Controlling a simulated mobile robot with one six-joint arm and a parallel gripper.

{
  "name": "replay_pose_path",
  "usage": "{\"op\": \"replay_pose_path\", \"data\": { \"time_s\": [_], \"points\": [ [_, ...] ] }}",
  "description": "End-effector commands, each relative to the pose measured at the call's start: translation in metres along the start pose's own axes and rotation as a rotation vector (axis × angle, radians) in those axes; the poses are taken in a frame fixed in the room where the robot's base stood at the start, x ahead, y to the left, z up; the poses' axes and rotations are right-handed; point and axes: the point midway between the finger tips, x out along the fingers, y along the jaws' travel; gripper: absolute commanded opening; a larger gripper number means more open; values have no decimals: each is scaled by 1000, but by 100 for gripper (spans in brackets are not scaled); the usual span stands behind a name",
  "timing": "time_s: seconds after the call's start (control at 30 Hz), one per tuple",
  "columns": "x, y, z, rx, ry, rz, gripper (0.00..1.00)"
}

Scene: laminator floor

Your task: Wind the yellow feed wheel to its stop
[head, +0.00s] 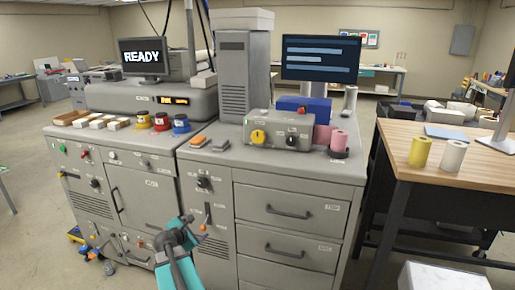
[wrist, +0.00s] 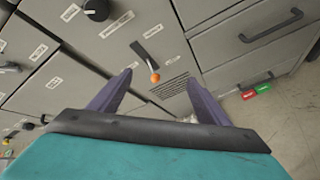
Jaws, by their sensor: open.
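A yellow round wheel (head: 258,136) sits on the front of a small grey box (head: 278,131) on top of the right-hand cabinet, left of a black knob. I take it for the feed wheel; it is not in the wrist view. My gripper (head: 184,226) is low in front of the cabinets, well below and left of the wheel. In the wrist view my gripper (wrist: 159,76) has its two purple fingers spread apart with nothing between them. An orange-tipped lever (wrist: 155,77) on the cabinet front shows beyond the fingers, apparently not touched.
The lever also shows in the head view (head: 204,226), below a black knob (head: 203,182). Drawers (head: 285,212) fill the cabinet's right side. Pink rolls (head: 339,141) and a blue box (head: 304,109) stand near the grey box. A wooden table (head: 440,138) is at right.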

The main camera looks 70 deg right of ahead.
Motion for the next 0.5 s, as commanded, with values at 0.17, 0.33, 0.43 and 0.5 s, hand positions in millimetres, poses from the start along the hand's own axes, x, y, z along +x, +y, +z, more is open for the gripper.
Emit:
{"op": "replay_pose_path", "data": {
  "time_s": [0.17, 0.33, 0.43, 0.5],
  "points": [
    [14, 37, 113, -175, -157, 81, 70],
    [13, 61, 219, -367, -317, 118, 70],
    [8, 70, 274, -479, -403, 120, 70],
    [3, 74, 306, -545, -453, 116, 70]
  ]
}}
